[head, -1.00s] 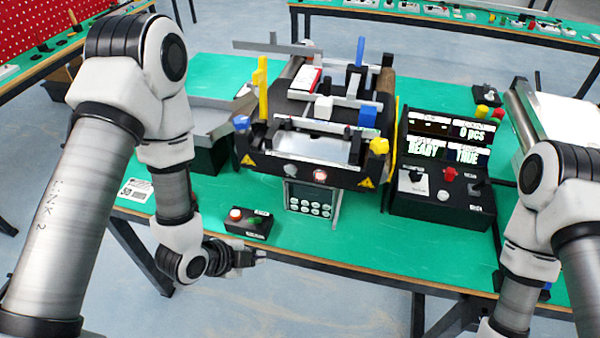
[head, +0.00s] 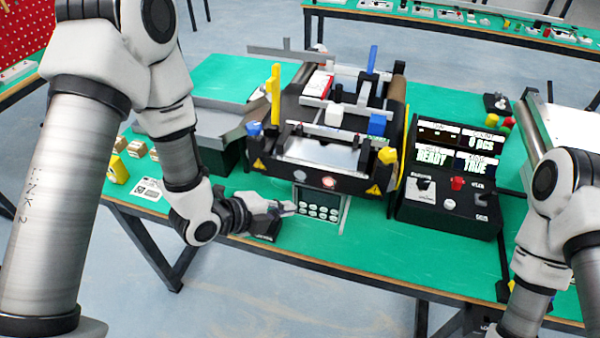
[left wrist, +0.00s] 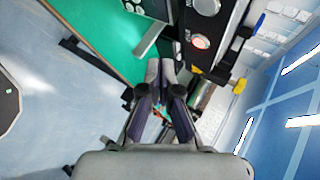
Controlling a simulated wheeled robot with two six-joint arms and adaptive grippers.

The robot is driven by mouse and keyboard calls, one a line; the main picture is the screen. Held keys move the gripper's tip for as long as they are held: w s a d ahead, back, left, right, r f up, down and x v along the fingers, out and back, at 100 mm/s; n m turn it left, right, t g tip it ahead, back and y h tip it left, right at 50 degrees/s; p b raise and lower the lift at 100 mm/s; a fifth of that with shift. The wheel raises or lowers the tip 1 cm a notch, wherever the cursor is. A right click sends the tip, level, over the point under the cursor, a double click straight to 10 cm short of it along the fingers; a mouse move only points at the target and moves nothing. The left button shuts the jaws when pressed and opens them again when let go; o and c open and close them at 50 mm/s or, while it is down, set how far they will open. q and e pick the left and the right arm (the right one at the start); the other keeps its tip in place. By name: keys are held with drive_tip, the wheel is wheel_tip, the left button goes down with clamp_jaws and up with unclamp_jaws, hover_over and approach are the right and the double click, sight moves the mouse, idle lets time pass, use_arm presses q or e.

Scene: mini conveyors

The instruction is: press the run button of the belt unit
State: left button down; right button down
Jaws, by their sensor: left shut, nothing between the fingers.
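The belt unit (head: 350,165) stands mid-table with two round buttons on its black front, a grey-white one (head: 300,177) and a pale, red-tinged one (head: 328,182). The left wrist view shows the grey one (left wrist: 206,5) and the red-tinged one (left wrist: 200,42) beyond the fingertips. I cannot read which is the run button. My left gripper (head: 290,208) is shut and empty, in front of and below these buttons, apart from them. Its closed fingers also show in the left wrist view (left wrist: 161,66). My right gripper is out of view.
A small button box (head: 265,230) is mostly hidden behind my left gripper.

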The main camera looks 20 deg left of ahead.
sight(300, 175)
use_arm(q)
drive_tip(key=w, duration=0.6)
drive_tip(key=shift+w+p, duration=0.35)
drive_tip(key=shift+p, duration=0.1)
drive_tip(key=shift+d, duration=0.1)
idle(0.8)
drive_tip(key=shift+w, duration=0.4)
